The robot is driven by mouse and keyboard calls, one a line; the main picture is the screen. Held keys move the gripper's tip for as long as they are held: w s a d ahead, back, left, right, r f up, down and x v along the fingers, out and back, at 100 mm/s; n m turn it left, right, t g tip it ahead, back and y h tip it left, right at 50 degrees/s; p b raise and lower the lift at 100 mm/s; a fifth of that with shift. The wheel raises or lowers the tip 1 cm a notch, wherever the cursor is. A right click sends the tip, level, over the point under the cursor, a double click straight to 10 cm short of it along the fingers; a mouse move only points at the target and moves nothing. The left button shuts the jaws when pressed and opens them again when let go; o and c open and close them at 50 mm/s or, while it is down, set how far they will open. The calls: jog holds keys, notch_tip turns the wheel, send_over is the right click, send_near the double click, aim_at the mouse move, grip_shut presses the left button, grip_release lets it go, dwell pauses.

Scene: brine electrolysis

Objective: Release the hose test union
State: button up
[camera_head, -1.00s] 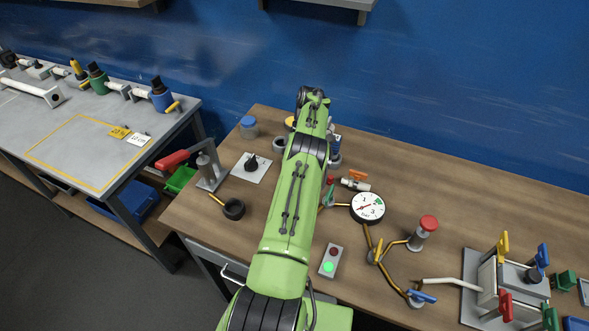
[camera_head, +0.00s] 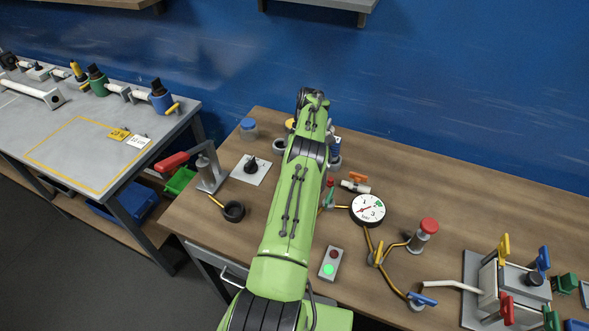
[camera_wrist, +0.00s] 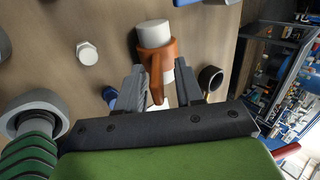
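In the wrist view, a white cylinder (camera_wrist: 153,31) wears an orange collar with a lever (camera_wrist: 157,72) reaching down from it. I cannot tell for sure whether this is the hose test union. My gripper (camera_wrist: 161,88) has its two grey fingers on either side of the orange lever. The fingers are apart, and I see no clear grip on it. A white part shows beside the right finger. In the head view, my green arm reaches over the bench and hides my gripper and what lies beneath it.
On the wooden bench (camera_head: 450,195) stand a pressure gauge (camera_head: 368,209), a white fitting with an orange handle (camera_head: 356,184), a red-topped post (camera_head: 424,236) and a lamp box (camera_head: 330,264). A red-handled pump (camera_head: 207,170) stands left of my arm. The bench's back right is clear.

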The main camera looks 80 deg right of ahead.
notch_tip(320, 180, up, 10)
jog(key=p, duration=0.4)
jog(key=shift+f, duration=0.1)
jog(key=shift+f, duration=0.1)
